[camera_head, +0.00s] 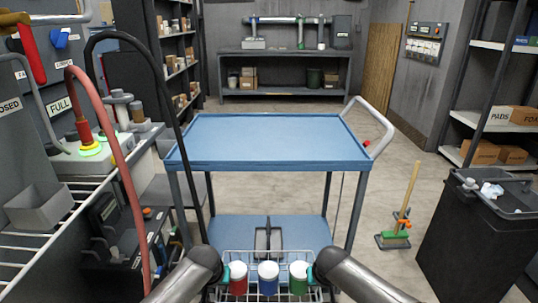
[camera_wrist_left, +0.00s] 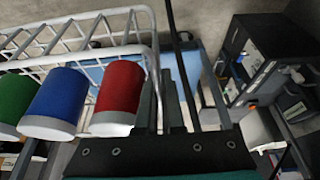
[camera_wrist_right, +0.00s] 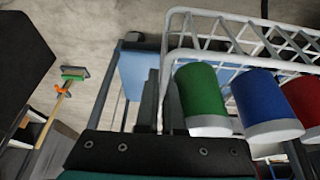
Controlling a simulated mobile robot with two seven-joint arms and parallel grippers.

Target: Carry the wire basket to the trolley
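The white wire basket (camera_head: 262,293) is at the bottom centre of the head view, with a red, a blue and a green white-banded canister upright in it. My left gripper (camera_head: 224,274) is at its left end and my right gripper (camera_head: 311,273) at its right end. In the left wrist view (camera_wrist_left: 168,100) and the right wrist view (camera_wrist_right: 160,100), narrowly spaced fingers straddle the end rim, appearing shut on it. The trolley (camera_head: 265,163) stands ahead, its blue top tray empty. The basket is on my side of the tray, apart from it, overlapping the lower shelf (camera_head: 225,232) in view.
A cluttered bench with a rack (camera_head: 70,160) and a curving red hose (camera_head: 125,175) stand close on the left. A black bin (camera_head: 475,235) and a broom (camera_head: 400,225) are on the right. Open floor (camera_head: 395,165) lies right of the trolley's handle (camera_head: 382,125).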

